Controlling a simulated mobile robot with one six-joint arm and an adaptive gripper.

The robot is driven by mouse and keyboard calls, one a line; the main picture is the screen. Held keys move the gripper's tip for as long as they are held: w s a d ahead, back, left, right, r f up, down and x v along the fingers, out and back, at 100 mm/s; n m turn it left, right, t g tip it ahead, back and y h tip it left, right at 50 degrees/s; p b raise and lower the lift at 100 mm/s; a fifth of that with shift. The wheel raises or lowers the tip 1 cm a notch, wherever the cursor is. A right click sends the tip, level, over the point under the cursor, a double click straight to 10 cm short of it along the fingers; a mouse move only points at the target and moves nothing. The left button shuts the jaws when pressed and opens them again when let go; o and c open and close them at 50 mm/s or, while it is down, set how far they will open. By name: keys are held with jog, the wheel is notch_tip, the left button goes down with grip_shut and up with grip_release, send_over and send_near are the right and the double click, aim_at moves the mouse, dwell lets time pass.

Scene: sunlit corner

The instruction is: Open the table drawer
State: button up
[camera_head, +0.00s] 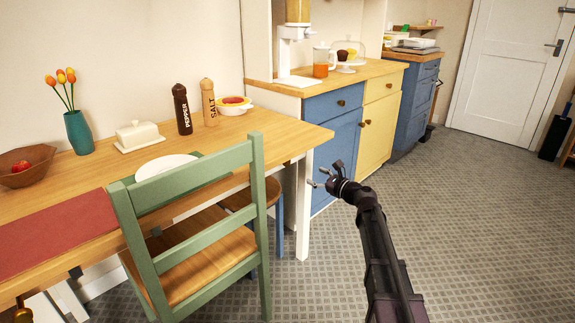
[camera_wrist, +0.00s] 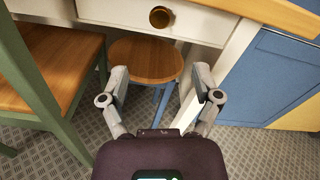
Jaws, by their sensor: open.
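The table drawer (camera_wrist: 115,14) has a white front with a round brass knob (camera_wrist: 160,17), at the top of the wrist view. It looks shut. My gripper (camera_wrist: 160,80) is open and empty, its two fingers spread apart below the knob in that view, not touching it. In the head view my gripper (camera_head: 322,177) is to the right of the wooden table (camera_head: 285,138), near its right front leg. The drawer front at this end of the table is not clear there, with the green chair in front.
A green chair (camera_head: 190,180) stands at the table's front, left of my gripper. A wooden stool (camera_wrist: 146,60) is under the table. A blue cabinet (camera_head: 335,150) stands behind my gripper. The grey floor to the right is free.

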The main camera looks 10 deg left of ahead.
aim_at(288, 163)
jog(key=shift+w+a, duration=0.1)
dwell(0.3)
jog(key=x, duration=1.3)
jog(key=shift+w+a, duration=0.15)
jog(key=shift+a, duration=0.05)
grip_shut()
